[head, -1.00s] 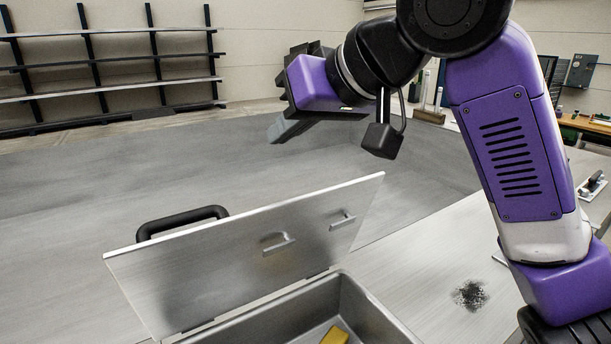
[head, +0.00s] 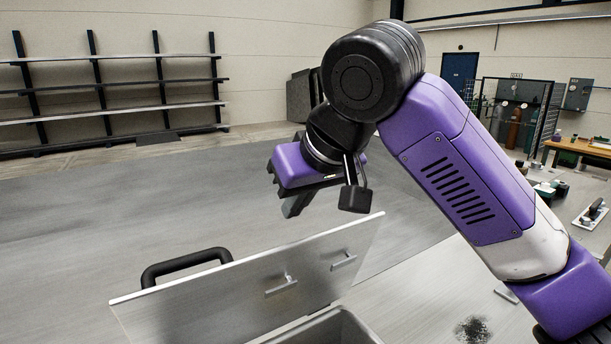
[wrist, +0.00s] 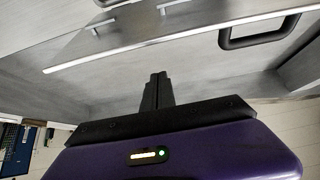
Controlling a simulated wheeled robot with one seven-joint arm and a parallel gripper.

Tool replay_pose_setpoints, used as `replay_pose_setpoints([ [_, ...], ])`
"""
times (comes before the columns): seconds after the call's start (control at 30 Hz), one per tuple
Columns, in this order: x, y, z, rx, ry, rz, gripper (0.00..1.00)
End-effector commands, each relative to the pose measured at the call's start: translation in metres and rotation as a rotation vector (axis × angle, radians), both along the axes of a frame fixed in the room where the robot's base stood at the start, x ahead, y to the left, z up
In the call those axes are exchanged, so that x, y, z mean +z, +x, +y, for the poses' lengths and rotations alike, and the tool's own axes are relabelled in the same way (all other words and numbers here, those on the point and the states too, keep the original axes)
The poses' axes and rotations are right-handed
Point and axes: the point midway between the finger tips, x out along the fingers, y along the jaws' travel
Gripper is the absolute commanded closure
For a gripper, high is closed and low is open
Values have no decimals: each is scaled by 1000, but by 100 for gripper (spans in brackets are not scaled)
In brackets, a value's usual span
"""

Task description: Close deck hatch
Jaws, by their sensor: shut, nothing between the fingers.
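The deck hatch lid (head: 262,282) stands raised, tilted up beside its open recess (head: 338,328). It is a flat grey metal plate with two small metal latches on its inner face and a black handle (head: 186,264) on its far side. In the wrist view the lid (wrist: 165,30) and its black handle (wrist: 262,34) show near the top. My gripper (head: 292,208) is above and beyond the lid's top edge, pointing down and apart from it. In the wrist view its fingers (wrist: 157,88) are together and hold nothing.
The grey deck (head: 90,230) around the lid is broad and mostly clear. A dark stain (head: 472,330) marks the deck at right. Dark shelving (head: 120,85) stands along the far wall. A workbench (head: 585,148) with small items stands at far right.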

Motion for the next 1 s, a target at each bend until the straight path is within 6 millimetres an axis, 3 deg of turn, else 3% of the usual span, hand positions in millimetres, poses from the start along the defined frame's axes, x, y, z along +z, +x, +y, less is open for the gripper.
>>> replay_pose_setpoints([
  [0.4,-13,-30,-20,0,0,0,100],
  [1.0,-20,-26,-21,0,30,-40,100],
])
